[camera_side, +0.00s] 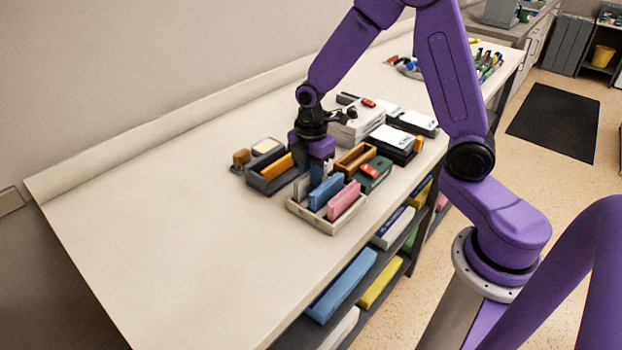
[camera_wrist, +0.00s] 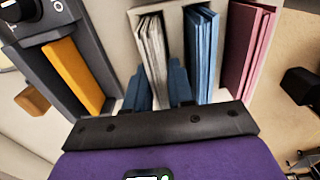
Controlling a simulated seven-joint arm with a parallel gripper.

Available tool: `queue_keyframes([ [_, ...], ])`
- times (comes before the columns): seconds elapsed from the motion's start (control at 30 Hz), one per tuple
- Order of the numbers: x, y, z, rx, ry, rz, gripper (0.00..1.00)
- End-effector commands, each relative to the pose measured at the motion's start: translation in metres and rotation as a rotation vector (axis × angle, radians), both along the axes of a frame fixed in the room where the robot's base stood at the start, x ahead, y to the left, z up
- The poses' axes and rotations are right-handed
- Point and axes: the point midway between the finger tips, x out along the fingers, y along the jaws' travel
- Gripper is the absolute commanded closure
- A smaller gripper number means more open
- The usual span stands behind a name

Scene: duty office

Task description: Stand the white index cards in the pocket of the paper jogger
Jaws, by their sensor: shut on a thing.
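The white index cards (camera_wrist: 153,48) stand on edge in the left slot of a cream tray (camera_side: 343,222). In the side view the cards (camera_side: 301,186) are partly hidden by my gripper (camera_side: 313,178). In the wrist view my gripper's two blue fingers (camera_wrist: 160,88) are shut on the cards, one on each side. The paper jogger (camera_side: 254,181) is a dark grey box just left of the tray. It also shows in the wrist view with a knob on it (camera_wrist: 97,42). An orange card stack (camera_wrist: 76,72) stands in it.
Blue cards (camera_wrist: 200,50) and pink cards (camera_wrist: 246,48) stand in the same tray, right of the white ones. A wooden box (camera_side: 355,158), a green box (camera_side: 376,178) and white stacks (camera_side: 358,122) crowd behind. The table (camera_side: 180,240) is clear at the front left.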

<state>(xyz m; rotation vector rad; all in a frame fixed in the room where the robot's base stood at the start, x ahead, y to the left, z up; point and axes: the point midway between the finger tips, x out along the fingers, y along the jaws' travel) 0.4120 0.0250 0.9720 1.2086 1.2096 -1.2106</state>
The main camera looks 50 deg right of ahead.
Motion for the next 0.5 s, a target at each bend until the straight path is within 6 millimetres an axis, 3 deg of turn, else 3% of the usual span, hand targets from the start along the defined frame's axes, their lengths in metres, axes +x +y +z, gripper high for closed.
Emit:
queue_keyframes([
  [0.5, 0.001, -0.001, 0.083, 0.002, -0.005, 0.000, 1.00],
])
